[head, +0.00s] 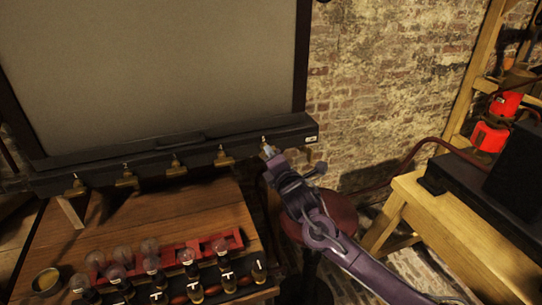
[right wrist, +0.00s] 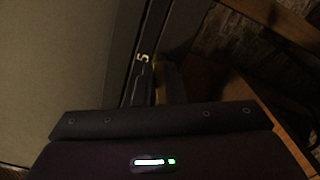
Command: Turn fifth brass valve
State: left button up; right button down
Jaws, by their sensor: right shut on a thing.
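A row of brass valves hangs along the dark ledge under the large grey panel (head: 160,70) in the head view. The first (head: 75,187), second (head: 126,178), third (head: 175,168) and fourth (head: 223,157) valves are in plain sight. My right gripper (head: 268,151) is at the right end of the row, shut on the fifth brass valve, which it mostly hides. My left gripper is not in view.
A wooden table (head: 150,220) below the ledge holds glass jars, small dark bottles (head: 195,283) and a red rack (head: 215,242). A round reddish stool (head: 340,212) stands under my right arm. A wooden bench (head: 450,230) with a black case is at right.

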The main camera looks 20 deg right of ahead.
jog(key=m, duration=0.4)
jog(key=shift+f+m, duration=0.2)
jog(key=shift+m, duration=0.2)
dwell(0.4)
jog(key=c, duration=1.5)
grip_release()
jog(key=s+b, duration=0.2)
jog(key=s, duration=0.6)
jog(key=shift+d, duration=0.2)
